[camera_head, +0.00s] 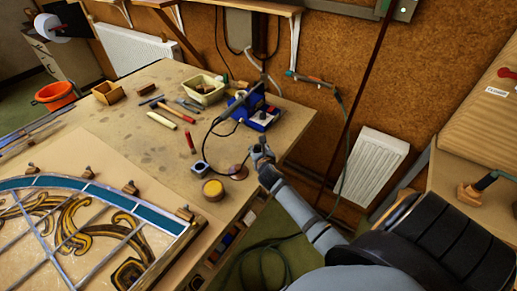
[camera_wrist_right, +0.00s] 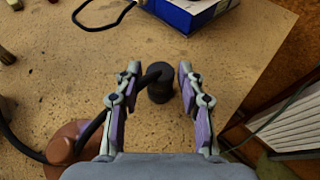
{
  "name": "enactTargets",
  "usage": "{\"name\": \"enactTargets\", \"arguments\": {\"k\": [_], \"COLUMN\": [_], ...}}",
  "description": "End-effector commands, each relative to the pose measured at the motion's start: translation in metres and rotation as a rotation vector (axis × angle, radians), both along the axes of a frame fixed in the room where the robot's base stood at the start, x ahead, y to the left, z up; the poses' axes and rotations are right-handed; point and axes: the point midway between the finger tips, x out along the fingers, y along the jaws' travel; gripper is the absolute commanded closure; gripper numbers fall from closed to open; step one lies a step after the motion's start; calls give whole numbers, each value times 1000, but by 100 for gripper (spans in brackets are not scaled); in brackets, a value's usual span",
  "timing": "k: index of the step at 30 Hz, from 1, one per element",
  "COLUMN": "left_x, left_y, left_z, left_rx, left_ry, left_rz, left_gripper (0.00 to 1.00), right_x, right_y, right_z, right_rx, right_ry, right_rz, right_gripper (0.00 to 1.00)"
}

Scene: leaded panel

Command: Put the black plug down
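The black plug (camera_wrist_right: 160,84) is a short dark cylinder with a black cable curving off to the lower left in the right wrist view. It appears to rest on the wooden workbench top (camera_wrist_right: 240,70). My right gripper (camera_wrist_right: 158,72) has its two fingers on either side of the plug, with a visible gap on each side, so it is open. In the head view my right gripper (camera_head: 262,155) is over the bench's right edge area, and the plug is too small to make out there. My left gripper is not in view.
A blue soldering station (camera_head: 262,118) stands just beyond my right gripper. A reddish-brown disc (camera_head: 237,172) and a round yellow tin (camera_head: 213,190) lie to its left. A leaded panel (camera_head: 80,235) fills the near left. The bench's right edge is close.

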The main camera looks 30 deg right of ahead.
Motion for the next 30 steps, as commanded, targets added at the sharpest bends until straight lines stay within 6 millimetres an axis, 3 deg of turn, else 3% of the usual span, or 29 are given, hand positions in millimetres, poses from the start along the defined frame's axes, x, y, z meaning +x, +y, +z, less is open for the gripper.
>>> {"name": "enactTargets", "arguments": {"k": [12, 24, 30], "left_x": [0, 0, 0], "left_y": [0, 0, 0], "left_z": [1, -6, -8], "left_rx": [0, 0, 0], "left_ry": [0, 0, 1], "left_rz": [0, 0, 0], "left_gripper": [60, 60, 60], "right_x": [-3, -80, -101], "right_y": [1, 33, 42], "right_z": [4, 37, 47], "right_rx": [-1, 2, 0], "right_ry": [0, 0, 1], "right_rz": [1, 1, 0], "right_gripper": [50, 50, 50]}}
